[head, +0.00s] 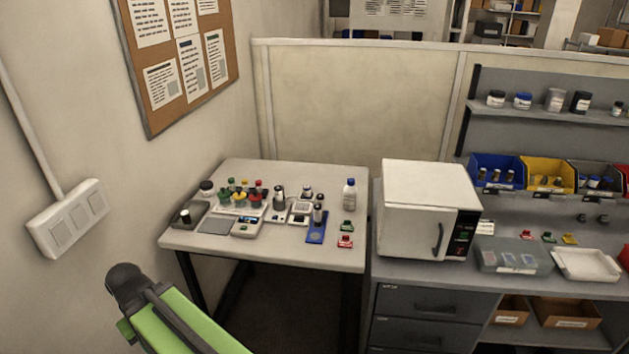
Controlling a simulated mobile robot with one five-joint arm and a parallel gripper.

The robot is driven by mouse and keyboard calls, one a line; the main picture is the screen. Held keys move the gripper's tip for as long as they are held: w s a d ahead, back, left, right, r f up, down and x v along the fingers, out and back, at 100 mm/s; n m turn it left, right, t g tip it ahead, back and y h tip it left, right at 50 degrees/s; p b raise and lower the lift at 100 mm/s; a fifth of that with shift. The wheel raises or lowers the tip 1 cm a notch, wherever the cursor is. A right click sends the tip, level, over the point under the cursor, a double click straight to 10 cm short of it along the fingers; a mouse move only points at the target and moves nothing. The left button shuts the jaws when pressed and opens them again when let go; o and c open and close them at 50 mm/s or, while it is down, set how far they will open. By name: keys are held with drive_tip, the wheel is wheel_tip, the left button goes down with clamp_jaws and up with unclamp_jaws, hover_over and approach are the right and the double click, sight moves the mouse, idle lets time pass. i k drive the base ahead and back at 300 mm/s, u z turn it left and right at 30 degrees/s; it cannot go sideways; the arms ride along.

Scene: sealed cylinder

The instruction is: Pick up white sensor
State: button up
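Several small white devices sit on the light table (335,255) at the left. One is a pale box with a small blue display (247,229) near the front edge. Another is a small white unit with dark parts (300,209) to its right, beside a blue board (316,232) with upright dark and silver cylinders. I cannot tell from this distance which one is the white sensor. A green and dark part of my arm shows at the bottom left, apart from the table. My gripper is not in view.
Vials with coloured caps (240,198), a blue-capped bottle (349,194) and green and red clips crowd the table. A white oven-like box (428,210) stands on the grey bench to the right, near bins and trays. A wall closes the left side.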

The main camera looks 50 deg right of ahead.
sight(277, 189)
drive_tip(key=z, duration=0.05)
drive_tip(key=i, duration=0.9)
drive_tip(key=z, duration=0.25)
